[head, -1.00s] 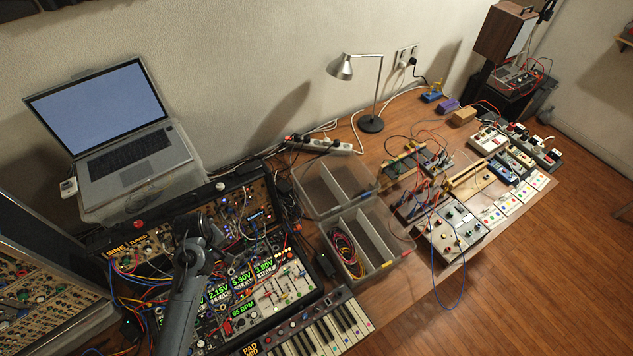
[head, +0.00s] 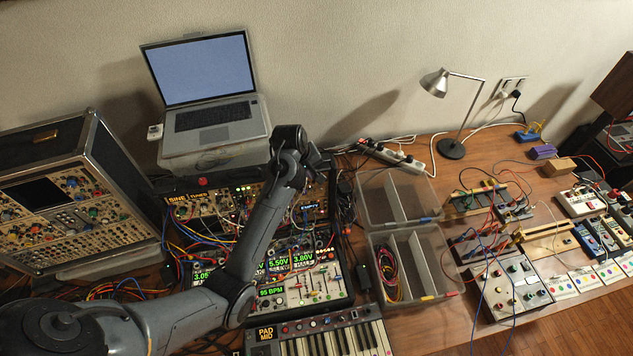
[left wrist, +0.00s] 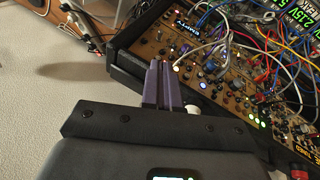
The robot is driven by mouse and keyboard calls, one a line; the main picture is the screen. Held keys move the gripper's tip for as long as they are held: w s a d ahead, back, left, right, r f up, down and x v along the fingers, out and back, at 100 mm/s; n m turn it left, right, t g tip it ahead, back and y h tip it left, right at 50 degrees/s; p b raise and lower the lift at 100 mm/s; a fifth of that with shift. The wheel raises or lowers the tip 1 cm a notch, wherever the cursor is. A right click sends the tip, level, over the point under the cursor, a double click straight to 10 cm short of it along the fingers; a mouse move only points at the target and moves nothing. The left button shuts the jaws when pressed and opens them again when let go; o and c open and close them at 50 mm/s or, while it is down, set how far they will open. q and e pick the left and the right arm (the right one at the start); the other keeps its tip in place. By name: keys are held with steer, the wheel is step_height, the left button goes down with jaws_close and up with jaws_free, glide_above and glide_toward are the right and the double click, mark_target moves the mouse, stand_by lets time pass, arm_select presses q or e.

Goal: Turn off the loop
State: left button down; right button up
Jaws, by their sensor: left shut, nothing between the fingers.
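The modular synth (head: 250,195) stands below the laptop, with many knobs, patch cables and small lit displays. I cannot make out which control is marked loop. My left arm reaches over it, and its wrist covers part of the upper panel and hides the fingers in the head view. In the left wrist view my left gripper (left wrist: 162,66) is shut and empty, its purple fingers at the synth panel's (left wrist: 215,85) edge. A small glowing light (left wrist: 175,68) shows right beside the fingertips. I cannot tell whether the fingers touch the panel. My right gripper is not in view.
A laptop (head: 205,75) stands behind the synth. A slanted module case (head: 75,200) is at left and a small keyboard (head: 330,340) in front. Clear bins (head: 432,285), a lamp (head: 452,148) and pedals are to the right. Patch cables loop above the synth.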

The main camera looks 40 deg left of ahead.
mark_target(320, 187)
arm_select(q)
steer(key=shift+p+x, duration=0.45)
steer(key=shift+x, duration=4.55)
steer(key=shift+d, duration=0.15)
